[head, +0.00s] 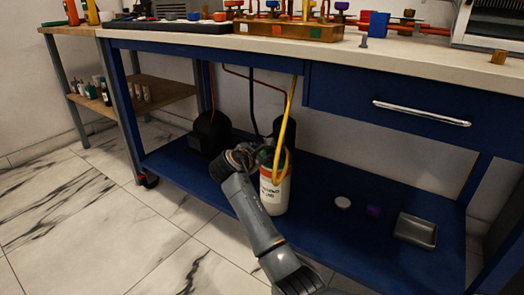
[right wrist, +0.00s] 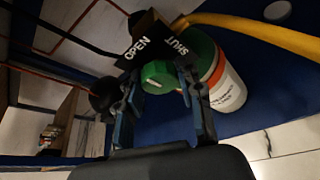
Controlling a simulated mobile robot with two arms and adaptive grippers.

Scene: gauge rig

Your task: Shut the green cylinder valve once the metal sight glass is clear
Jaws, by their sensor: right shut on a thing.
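The green cylinder valve (right wrist: 158,74) is a round green knob in the right wrist view, below a black plate marked OPEN and SHUT (right wrist: 160,45). My right gripper (right wrist: 160,82) has its two fingers closed on either side of the knob. The cylinder (head: 273,196) is white with an orange band and green shoulder, upright on the low blue shelf; it also shows in the right wrist view (right wrist: 228,92). In the head view my right gripper (head: 256,152) is at its top and hides the knob. I cannot make out the metal sight glass. My left gripper is not in view.
A yellow hose (head: 286,115) rises from the cylinder top. A black rounded vessel (head: 212,132) stands left of it. A grey tray (head: 415,231), a white cap (head: 342,202) and a purple cap (head: 373,211) lie to the right. The worktop (head: 200,35) overhangs the shelf.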

